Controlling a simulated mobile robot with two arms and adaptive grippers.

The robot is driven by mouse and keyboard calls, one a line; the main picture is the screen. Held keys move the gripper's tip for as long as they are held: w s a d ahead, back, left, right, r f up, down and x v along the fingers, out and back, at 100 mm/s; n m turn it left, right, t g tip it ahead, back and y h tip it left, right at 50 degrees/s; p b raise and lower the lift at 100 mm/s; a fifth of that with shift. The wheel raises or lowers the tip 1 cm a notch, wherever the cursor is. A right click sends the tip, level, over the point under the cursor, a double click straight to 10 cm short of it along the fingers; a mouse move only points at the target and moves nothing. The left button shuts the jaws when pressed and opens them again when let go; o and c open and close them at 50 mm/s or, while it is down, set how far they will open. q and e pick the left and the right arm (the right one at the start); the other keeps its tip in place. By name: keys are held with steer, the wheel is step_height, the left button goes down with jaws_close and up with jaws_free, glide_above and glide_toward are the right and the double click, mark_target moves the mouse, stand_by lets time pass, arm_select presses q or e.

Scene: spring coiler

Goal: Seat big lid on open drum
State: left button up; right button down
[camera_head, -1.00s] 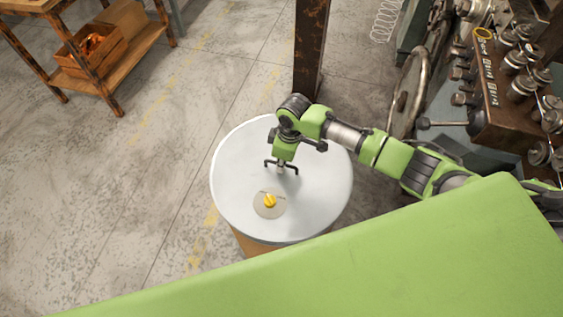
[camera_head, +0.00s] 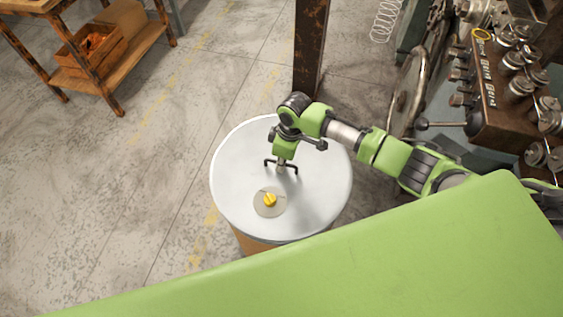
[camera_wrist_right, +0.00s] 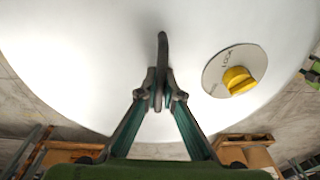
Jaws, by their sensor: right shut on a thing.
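The big lid (camera_head: 235,185) is a round pale-grey disc with a dark handle and a yellow knob (camera_head: 269,200) on a round plate. It lies over the top of the brown drum (camera_head: 250,243), whose side shows only below the lid's near edge. I cannot tell whether the lid is fully down on the rim. My right gripper (camera_head: 281,165) is above the lid's middle, shut on the handle. In the right wrist view the fingers (camera_wrist_right: 160,95) close around the dark handle (camera_wrist_right: 162,50), and the yellow knob (camera_wrist_right: 238,80) is to the right. My left gripper is out of view.
A rusty post (camera_head: 310,50) stands just behind the drum. A machine with a handwheel (camera_head: 408,92) and a lever panel (camera_head: 500,90) fills the right. A wooden shelf table (camera_head: 110,60) with a crate stands at upper left. The floor left of the drum is clear.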

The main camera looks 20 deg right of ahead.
steer(key=shift+f+p, duration=0.1)
steer(key=shift+p, duration=0.45)
stand_by(1.0)
steer(key=c, duration=2.1)
jaws_free()
steer(key=shift+c, duration=0.2)
steer(key=shift+o, duration=0.5)
steer(key=shift+s+f, duration=0.15)
steer(key=o, duration=0.5)
step_height(320, 180, up, 12)
steer(key=p, duration=1.2)
